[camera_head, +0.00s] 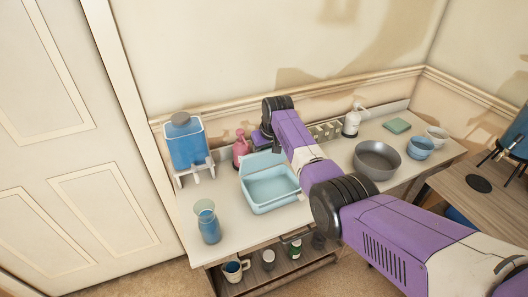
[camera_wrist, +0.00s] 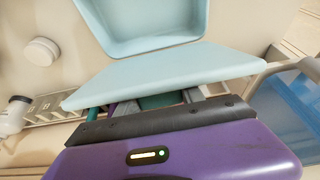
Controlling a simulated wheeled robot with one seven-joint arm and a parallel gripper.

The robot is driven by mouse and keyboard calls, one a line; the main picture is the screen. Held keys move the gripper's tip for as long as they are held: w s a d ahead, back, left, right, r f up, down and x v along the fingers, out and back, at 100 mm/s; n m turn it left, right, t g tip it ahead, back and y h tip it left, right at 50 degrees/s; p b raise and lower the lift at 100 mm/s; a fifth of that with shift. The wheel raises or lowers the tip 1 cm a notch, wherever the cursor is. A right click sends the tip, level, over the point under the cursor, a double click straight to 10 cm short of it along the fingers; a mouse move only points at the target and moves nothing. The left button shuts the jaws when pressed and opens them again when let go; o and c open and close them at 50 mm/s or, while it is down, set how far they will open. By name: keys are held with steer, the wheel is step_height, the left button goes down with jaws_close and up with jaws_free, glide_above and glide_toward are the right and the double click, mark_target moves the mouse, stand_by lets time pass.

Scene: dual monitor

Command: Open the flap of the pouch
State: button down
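The pouch shows as a light blue open container (camera_head: 272,188) on the counter, left of my arm. Its flat flap (camera_head: 259,163) stands tilted up along its back edge. In the wrist view the pouch's hollow (camera_wrist: 150,22) is at the top, and the flap (camera_wrist: 165,75) lies across the middle, between the hollow and my gripper. My gripper (camera_head: 264,144) is at the back of the pouch, close behind the flap. The flap hides my fingertips, so I cannot tell whether they touch it or how far apart they are.
A blue dispenser (camera_head: 186,147) and a pink bottle (camera_head: 240,147) stand left of my gripper. A blue vase (camera_head: 208,224) is at the front left. A white bottle (camera_head: 351,122), dark bowl (camera_head: 377,160) and blue bowl (camera_head: 420,148) stand to the right. The wall is close behind.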

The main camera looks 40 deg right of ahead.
mark_target(268, 149)
steer(key=c, duration=0.7)
jaws_free()
steer(key=shift+s, duration=0.1)
steer(key=shift+r, duration=0.1)
steer(key=shift+v, duration=3.75)
steer(key=shift+c, duration=0.6)
